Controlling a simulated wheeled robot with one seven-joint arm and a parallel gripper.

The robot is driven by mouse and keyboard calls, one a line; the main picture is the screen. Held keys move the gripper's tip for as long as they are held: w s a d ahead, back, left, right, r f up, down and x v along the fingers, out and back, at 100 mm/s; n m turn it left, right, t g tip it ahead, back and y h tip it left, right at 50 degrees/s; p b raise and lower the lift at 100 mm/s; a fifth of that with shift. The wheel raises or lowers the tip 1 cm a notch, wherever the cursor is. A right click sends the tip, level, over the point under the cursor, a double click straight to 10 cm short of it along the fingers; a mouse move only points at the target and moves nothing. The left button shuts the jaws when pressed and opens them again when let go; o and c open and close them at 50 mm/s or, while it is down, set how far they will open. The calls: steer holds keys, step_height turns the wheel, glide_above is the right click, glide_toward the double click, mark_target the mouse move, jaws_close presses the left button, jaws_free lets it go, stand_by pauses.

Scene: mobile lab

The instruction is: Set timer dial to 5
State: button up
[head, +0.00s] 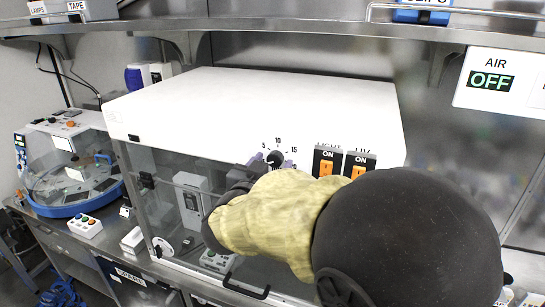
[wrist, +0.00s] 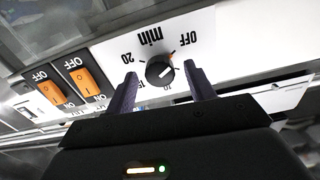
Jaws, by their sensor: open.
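The timer dial (head: 273,157) is a black round knob on the white front panel of the cabinet, with 5, 10, 15 and 20 around it. It also shows in the wrist view (wrist: 159,73), where the picture is upside down. A light pointer mark on it seems to face toward the right finger; the exact setting is unclear. The 5 is hidden in the wrist view, likely behind that finger. My gripper (wrist: 161,70) is open, with its purple fingers on either side of the dial. I cannot tell whether they touch it. My arm covers part of the panel in the head view.
Two orange rocker switches, light (head: 327,170) and UV (head: 357,168), sit right of the dial. A shelf (head: 290,24) runs above the cabinet (head: 250,100). A blue-based machine (head: 70,165) and a button box (head: 83,227) stand at the left.

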steer(key=shift+w+d, duration=0.15)
steer(key=shift+w, duration=0.3)
steer(key=c, duration=1)
